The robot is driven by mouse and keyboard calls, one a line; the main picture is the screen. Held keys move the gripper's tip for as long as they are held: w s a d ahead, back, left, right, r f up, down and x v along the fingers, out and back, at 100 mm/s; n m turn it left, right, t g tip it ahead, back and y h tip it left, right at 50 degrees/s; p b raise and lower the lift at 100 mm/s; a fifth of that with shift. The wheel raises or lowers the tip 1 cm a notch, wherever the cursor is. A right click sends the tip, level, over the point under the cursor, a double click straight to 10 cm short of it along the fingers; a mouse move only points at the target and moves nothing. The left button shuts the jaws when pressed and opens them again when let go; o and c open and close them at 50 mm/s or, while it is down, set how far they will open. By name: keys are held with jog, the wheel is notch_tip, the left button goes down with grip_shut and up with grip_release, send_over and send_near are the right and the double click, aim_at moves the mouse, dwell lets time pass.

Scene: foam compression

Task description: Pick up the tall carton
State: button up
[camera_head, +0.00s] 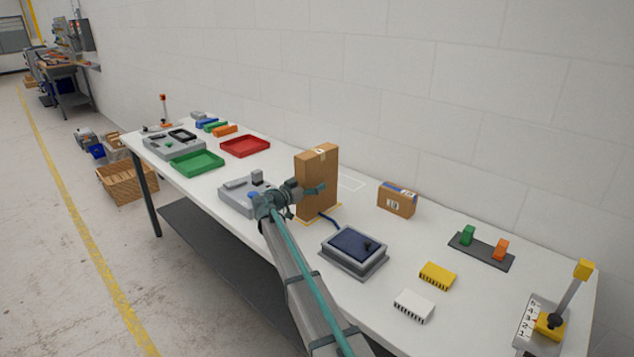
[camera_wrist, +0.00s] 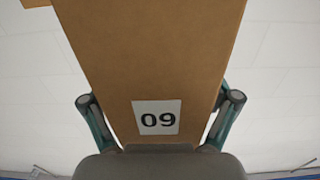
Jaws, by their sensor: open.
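The tall carton (camera_head: 317,182) is a brown cardboard box standing upright on the white table, within a yellow outline. My gripper (camera_head: 309,190) is at its left front side in the head view. In the wrist view the carton (camera_wrist: 150,60) fills the middle, with a white label reading 09, shown upside down. The fingers of my gripper (camera_wrist: 160,112) are open, one on each side of the carton. Whether they touch it cannot be told. The carton's far side is hidden.
A small carton (camera_head: 397,200) stands to the right. A grey device with a dark screen (camera_head: 352,250) lies in front. A grey fixture (camera_head: 235,195), a green tray (camera_head: 197,164) and a red tray (camera_head: 245,146) are to the left. The wall runs behind the table.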

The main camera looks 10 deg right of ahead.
jog(key=shift+c, duration=0.3)
jog(key=c, duration=1.3)
jog(key=shift+r, duration=0.2)
jog(key=shift+c, duration=0.3)
